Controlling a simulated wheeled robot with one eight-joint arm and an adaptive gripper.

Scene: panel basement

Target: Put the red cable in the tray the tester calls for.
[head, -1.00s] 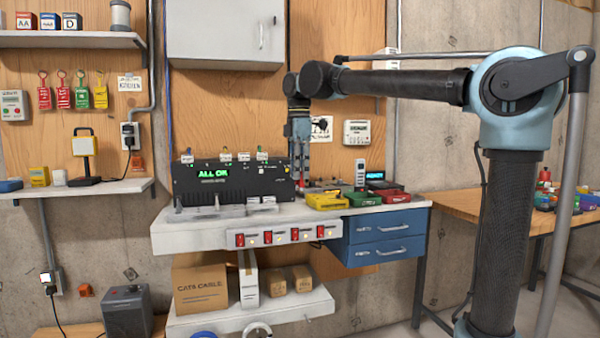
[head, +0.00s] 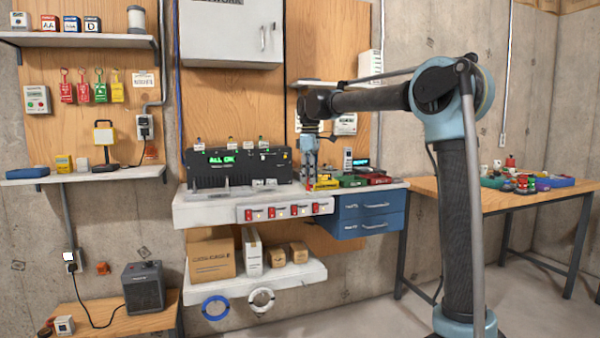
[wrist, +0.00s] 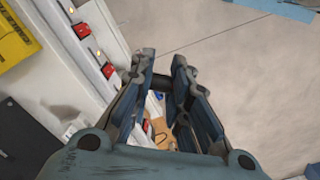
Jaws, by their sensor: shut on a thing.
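The black tester (head: 240,172) stands on the white bench, its green display reading "ALL OK". The yellow tray (head: 325,185), green tray (head: 352,181) and red tray (head: 379,179) sit in a row to its right. My gripper (head: 310,172) points down in front of the bench's right part, near the yellow tray in the picture. It is shut on the red cable (head: 308,181), which shows only as a small red strip. In the wrist view a dark piece (wrist: 163,82) lies between my fingertips; no red cable is clear there. The yellow tray's edge shows at upper left (wrist: 15,42).
Red switches (head: 295,210) line the bench front. Blue drawers (head: 370,214) are below the trays. A lower shelf (head: 255,282) holds boxes, with coils hanging below. A wooden table (head: 520,195) with parts stands right. The floor between is clear.

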